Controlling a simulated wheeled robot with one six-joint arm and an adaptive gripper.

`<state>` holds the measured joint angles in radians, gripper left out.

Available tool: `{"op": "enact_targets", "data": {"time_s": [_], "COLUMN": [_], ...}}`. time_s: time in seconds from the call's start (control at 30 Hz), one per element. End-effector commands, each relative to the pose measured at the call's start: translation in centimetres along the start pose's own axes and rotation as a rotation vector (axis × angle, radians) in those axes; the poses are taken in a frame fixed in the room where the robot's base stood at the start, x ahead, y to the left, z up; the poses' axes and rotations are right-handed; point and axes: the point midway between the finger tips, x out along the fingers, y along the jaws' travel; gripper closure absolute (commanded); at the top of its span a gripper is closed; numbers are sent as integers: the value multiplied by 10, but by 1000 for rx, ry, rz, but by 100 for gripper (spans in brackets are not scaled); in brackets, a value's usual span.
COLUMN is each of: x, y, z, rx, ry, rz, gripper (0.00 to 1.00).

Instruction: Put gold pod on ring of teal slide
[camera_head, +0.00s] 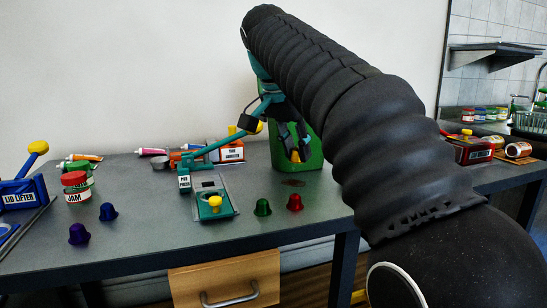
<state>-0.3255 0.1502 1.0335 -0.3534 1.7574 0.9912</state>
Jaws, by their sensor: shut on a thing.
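My gripper (295,152) points down above the table, right of the teal slide and in front of a green container. It is shut on the gold pod (295,157), a small yellow-gold piece between its dark fingertips. The pod hangs above the table, apart from the slide. The teal slide (217,211) lies flat on the table in a grey frame, left of my gripper, with a yellow knob (215,201) at its front. Its ring is too small to make out clearly. A teal lever with a "POD" label (184,184) stands at its left.
A green pod (262,207) and a red pod (295,202) stand between the slide and the table's right front. Purple (79,234) and blue (108,212) pods and a jam jar (76,187) are at left. The green container (312,157) stands behind my gripper.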

Motion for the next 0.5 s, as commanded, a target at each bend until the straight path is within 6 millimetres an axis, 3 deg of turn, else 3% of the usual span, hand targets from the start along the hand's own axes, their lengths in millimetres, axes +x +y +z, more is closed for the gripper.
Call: {"op": "enact_targets", "data": {"time_s": [0.1,0.27,0.37,0.5], "x": [-6,-10,-11,-12], "y": [13,17,8,-18], "z": [-8,-9,-1,20], "rx": [3,-10,-37,-100], "ry": [0,-1,-5,-15], "rz": [0,-2,-6,-14], "gripper": [87,87,87,87]}}
